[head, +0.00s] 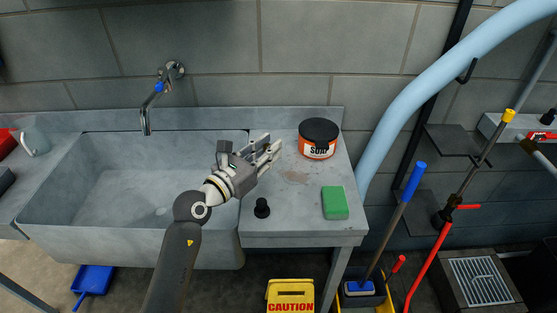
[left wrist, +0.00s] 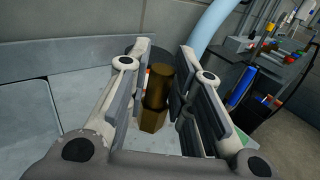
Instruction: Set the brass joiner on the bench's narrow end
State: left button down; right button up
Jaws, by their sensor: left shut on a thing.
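The brass joiner (left wrist: 156,95) is a brown-gold piece with flat facets and a narrower middle, between the fingers in the left wrist view. My left gripper (head: 268,153) is shut on it, over the bench's narrow end (head: 290,215) right of the sink. The gripper also shows in the left wrist view (left wrist: 160,100). In the head view I cannot make out the joiner at the fingers. Whether it touches the bench top is not clear. My right gripper is not in view.
A soap tub (head: 318,140) with a black lid stands at the back of the narrow end. A green block (head: 335,203) and a small black piece (head: 262,208) are nearer the front. The sink basin (head: 110,185) lies left. A pale blue pipe (head: 400,105) rises at right.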

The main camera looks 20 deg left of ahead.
pick_arm(q)
jog(key=w+f, duration=0.2)
jog(key=w, duration=0.1)
jog(key=w+a+f+b, duration=0.1)
jog(key=w+f, duration=0.1)
jog(key=w+f+b, duration=0.1)
jog(key=w+f, duration=0.2)
jog(key=shift+w+a, duration=0.35)
jog(key=shift+w+a+f+b, duration=0.1)
jog(key=shift+w+f+b, duration=0.4)
jog(key=shift+w+f, duration=0.1)
jog(key=shift+f+b, duration=0.4)
jog(key=shift+f, duration=1.1)
jog(key=shift+f, duration=0.2)
jog(key=c, duration=1.3)
grip_release()
